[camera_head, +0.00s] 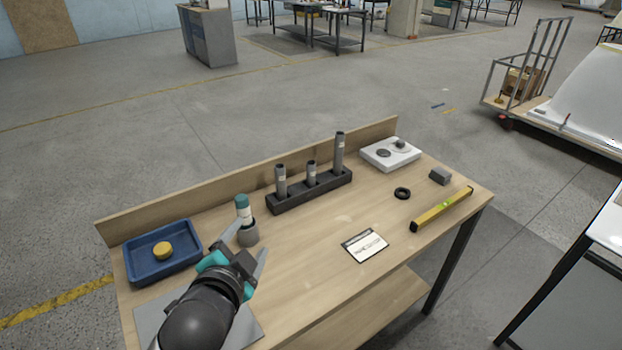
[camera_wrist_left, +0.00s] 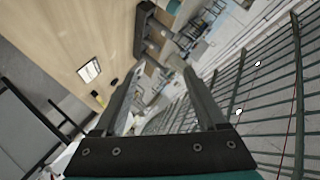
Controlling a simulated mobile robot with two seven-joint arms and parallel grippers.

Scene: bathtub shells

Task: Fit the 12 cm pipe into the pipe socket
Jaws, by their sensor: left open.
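Three grey pipes of different heights stand upright in a dark rack (camera_head: 310,191) at the back of the table: a medium one (camera_head: 281,182), a short one (camera_head: 312,174) and a tall one (camera_head: 339,153). Their labels are too small to read, so I cannot tell which is 12 cm. A white block (camera_head: 378,156) at the back right has two grey round parts; I cannot tell if one is the pipe socket. My left gripper (camera_head: 252,243) is open and empty at the front left, well left of the rack. Its spread fingers also show in the left wrist view (camera_wrist_left: 162,72).
A blue tray (camera_head: 136,273) holds a yellow puck (camera_head: 162,250). A card (camera_head: 364,245), black ring (camera_head: 402,193), grey block (camera_head: 440,176) and yellow level (camera_head: 441,209) lie to the right.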

